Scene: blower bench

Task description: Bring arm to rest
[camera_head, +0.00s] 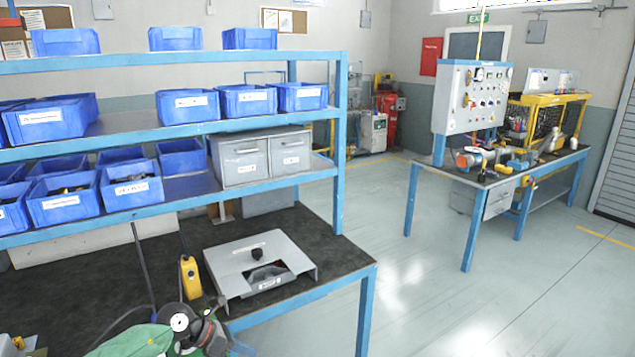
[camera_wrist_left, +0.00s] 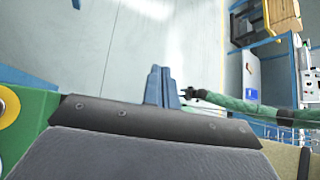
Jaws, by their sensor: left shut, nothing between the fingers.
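My left arm's green and black wrist (camera_head: 205,332) shows at the bottom of the head view, in front of the near workbench. The left gripper (camera_wrist_left: 162,76) shows in the left wrist view as two blue-grey fingers close together. It is shut and empty, with pale floor behind it. In the head view its fingertips are hard to make out. My right gripper cannot be made out in either view.
The dark bench top (camera_head: 320,258) holds a grey metal fixture (camera_head: 225,262) and a yellow handheld device (camera_head: 190,277) close to my wrist. Shelves above carry blue bins (camera_head: 131,186) and grey drawers (camera_head: 243,160). A second bench (camera_head: 408,200) stands right. Floor (camera_head: 400,290) between is clear.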

